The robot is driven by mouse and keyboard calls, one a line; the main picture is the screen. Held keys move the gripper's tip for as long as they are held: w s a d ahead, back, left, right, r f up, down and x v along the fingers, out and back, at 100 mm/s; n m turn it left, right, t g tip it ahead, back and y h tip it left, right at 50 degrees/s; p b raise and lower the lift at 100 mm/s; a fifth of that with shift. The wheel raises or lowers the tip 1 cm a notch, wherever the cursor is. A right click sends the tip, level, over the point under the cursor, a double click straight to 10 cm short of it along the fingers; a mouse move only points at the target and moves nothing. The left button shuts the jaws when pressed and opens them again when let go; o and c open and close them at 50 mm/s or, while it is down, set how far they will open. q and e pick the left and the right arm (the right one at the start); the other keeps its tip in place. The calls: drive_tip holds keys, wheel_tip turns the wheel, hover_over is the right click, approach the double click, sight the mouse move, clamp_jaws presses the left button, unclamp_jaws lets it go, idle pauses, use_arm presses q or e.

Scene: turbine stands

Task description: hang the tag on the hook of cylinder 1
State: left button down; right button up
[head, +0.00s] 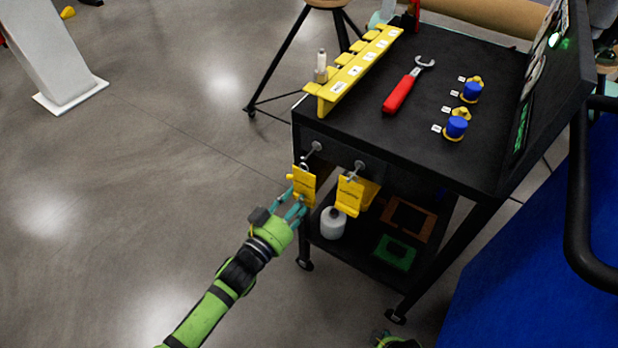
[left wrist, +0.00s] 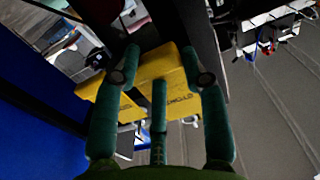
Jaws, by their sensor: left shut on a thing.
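My left gripper (head: 296,207) is shut on a yellow tag (head: 304,184) at the front left of the black cart. The tag is upright with a ring at its top, just below the left hook (head: 316,147). I cannot tell whether the ring touches the hook. A second yellow tag (head: 349,196) hangs below the right hook (head: 358,166). In the left wrist view, the gripper's teal fingers (left wrist: 160,75) are around the yellow tag (left wrist: 182,106), whose dark lettering is unclear. Which hook is cylinder 1's cannot be read. My right gripper's fingers do not show.
The black cart top (head: 440,165) bears a yellow labelled rack (head: 350,75), a red wrench (head: 400,92) and two blue knobs with yellow parts. A white bottle (head: 333,224) and a green piece (head: 394,253) are on the lower shelf. The floor left of the cart is open.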

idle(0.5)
use_arm(q)
drive_tip(key=shift+p+v, duration=1.05)
drive_tip(key=shift+v, duration=1)
